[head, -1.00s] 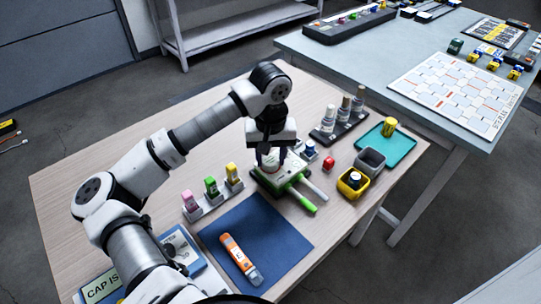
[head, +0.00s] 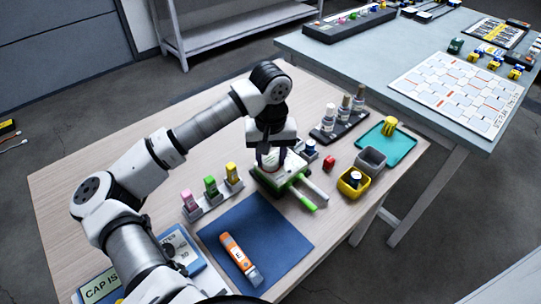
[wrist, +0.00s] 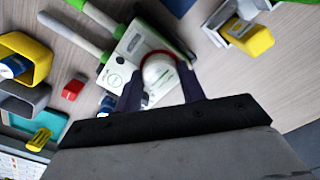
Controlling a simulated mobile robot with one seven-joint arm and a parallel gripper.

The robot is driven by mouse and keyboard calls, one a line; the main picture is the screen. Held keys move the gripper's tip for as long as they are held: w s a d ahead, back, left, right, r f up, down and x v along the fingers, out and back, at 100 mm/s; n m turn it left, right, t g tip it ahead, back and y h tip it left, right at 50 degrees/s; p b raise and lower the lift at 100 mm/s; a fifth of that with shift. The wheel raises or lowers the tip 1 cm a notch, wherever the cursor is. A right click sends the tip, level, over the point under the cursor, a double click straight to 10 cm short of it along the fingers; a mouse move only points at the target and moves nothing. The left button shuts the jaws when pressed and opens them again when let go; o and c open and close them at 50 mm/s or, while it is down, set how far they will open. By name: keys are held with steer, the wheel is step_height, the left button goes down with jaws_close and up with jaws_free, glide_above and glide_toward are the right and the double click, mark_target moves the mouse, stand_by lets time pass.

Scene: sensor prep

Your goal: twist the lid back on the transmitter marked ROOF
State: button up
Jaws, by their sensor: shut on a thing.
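My gripper (wrist: 160,84) points down, its two dark fingers shut on a round white lid (wrist: 158,72). A red ring edges the lid's far side. The lid sits over a white and green clamp-like holder (wrist: 128,52), which also shows in the head view (head: 292,178). The transmitter body under the lid is mostly hidden by my gripper, and I cannot read a ROOF mark. I cannot tell whether the lid is fully seated.
A red block (head: 329,163), a yellow bin (head: 350,190), a grey bin (head: 372,160) and a teal tray (head: 402,148) stand to the right. A bottle rack (head: 345,130) is behind.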

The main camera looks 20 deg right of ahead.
steer(key=o, duration=1.1)
steer(key=shift+r, duration=0.7)
steer(key=shift+r+p, duration=0.85)
steer(key=shift+r, duration=2.05)
steer(key=shift+s, duration=0.1)
